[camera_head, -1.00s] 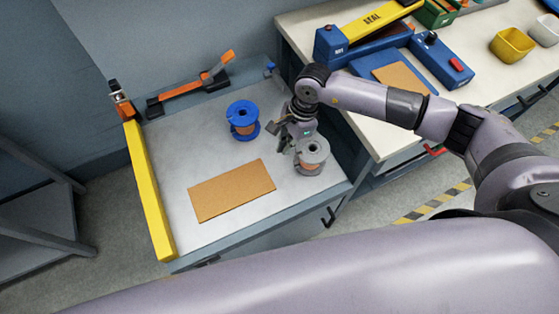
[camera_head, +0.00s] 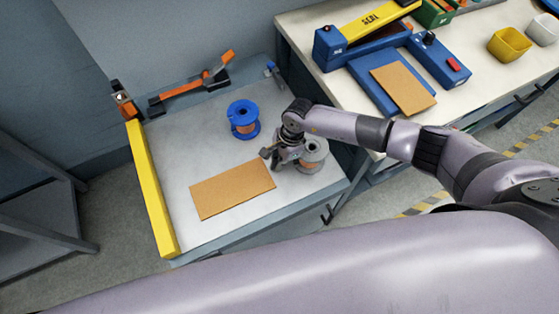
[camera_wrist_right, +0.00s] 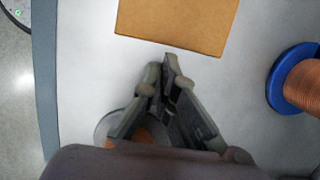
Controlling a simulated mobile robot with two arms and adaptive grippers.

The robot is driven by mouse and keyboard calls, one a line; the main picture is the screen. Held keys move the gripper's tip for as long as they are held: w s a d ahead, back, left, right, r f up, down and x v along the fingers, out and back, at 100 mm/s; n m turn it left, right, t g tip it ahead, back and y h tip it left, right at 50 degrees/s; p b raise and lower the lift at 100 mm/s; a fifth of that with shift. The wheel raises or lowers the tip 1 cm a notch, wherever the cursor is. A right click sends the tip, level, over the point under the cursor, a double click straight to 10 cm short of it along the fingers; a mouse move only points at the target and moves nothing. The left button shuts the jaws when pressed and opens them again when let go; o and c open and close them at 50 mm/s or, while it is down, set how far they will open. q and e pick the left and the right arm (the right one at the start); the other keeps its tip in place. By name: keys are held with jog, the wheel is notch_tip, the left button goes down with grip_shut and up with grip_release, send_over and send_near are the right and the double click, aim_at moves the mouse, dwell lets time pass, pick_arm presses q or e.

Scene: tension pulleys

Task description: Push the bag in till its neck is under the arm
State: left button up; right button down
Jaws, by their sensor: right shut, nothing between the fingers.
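A flat tan rectangle (camera_head: 404,88), perhaps the bag, lies on the blue bed of the sealer on the right bench. I cannot make out a neck on it. Its far edge lies in front of the yellow arm marked SEAL (camera_head: 372,19), with blue surface (camera_head: 362,72) showing between. My right gripper (camera_head: 268,155) is away from the sealer, over the grey table at left, beside the grey spool (camera_head: 314,152). In the right wrist view its fingers (camera_wrist_right: 165,62) are shut and empty, pointing toward a tan mat (camera_wrist_right: 180,22). My left gripper is not in view.
A blue spool (camera_head: 243,118) stands behind the tan mat on the grey table (camera_head: 185,150). A yellow bar (camera_head: 150,190) edges that table at left; an orange-handled tool (camera_head: 190,90) lies at its back. Yellow (camera_head: 511,45) and white bins stand right of the sealer.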

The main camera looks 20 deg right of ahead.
aim_at(252, 180)
jog(key=a+b, duration=0.1)
jog(key=a, duration=0.1)
jog(key=s+a+b, duration=0.1)
jog(key=a, duration=0.2)
jog(key=a+b, duration=0.1)
jog(key=a, duration=0.1)
jog(key=shift+s+a+f, duration=0.15)
jog(key=shift+s+a, duration=0.1)
jog(key=shift+a, duration=0.1)
jog(key=shift+s+a, duration=0.1)
jog(key=shift+a, duration=0.25)
